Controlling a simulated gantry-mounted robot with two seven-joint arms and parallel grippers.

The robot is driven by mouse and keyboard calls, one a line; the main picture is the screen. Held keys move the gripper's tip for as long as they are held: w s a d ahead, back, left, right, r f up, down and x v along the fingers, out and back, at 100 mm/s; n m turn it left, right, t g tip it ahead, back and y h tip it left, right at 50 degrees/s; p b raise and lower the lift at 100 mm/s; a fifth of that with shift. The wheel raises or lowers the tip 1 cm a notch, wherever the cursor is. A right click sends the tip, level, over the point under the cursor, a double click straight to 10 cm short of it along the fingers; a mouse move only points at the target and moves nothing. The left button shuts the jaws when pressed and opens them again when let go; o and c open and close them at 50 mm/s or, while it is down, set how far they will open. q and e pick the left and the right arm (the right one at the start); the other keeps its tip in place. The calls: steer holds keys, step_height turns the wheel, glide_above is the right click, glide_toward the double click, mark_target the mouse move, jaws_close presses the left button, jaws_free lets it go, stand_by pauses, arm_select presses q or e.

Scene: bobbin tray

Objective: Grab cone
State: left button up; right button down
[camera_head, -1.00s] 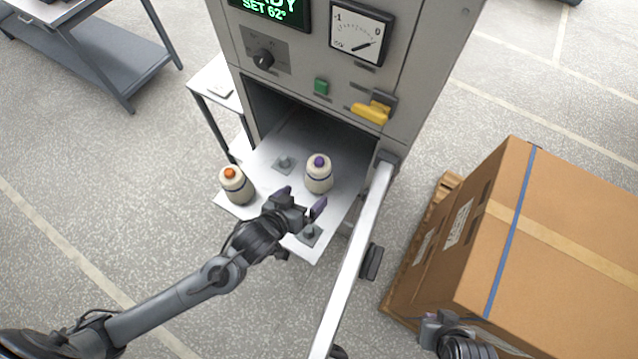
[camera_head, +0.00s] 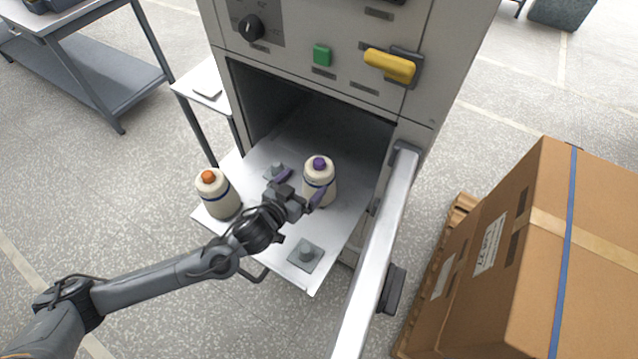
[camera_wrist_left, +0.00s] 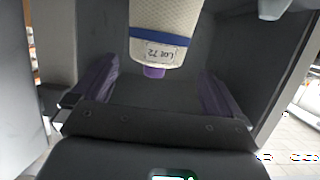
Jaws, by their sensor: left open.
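A cream yarn cone with a purple tip (camera_head: 319,175) stands upright on the pulled-out tray (camera_head: 330,250), near the cabinet opening. A second cream cone with an orange tip (camera_head: 218,196) stands at the tray's left corner. My left gripper (camera_head: 300,187) is open and empty, just in front of the purple-tipped cone, its purple-padded fingers pointing toward it. In the left wrist view a cone with a blue band and a "Lot 72" label (camera_wrist_left: 160,45) lies centred between the two fingers, apparently ahead of them. Contact is not visible. My right gripper is out of view.
Two bare holder plates, one at the back (camera_head: 278,172) and one at the front (camera_head: 306,255), sit on the tray. The open cabinet door (camera_head: 375,265) borders the tray on the right. A cardboard box (camera_head: 500,260) stands farther right, and a small side table (camera_head: 205,90) at the left.

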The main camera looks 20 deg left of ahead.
mark_target(319, 170)
arm_select(q)
steer(key=x, duration=0.3)
steer(key=shift+b+x, duration=0.85)
steer(key=shift+x, duration=1.85)
steer(key=shift+d+f, duration=0.1)
steer(key=shift+d, duration=0.1)
steer(key=shift+s, duration=0.1)
steer(key=c, duration=1.3)
steer(key=shift+c, duration=0.5)
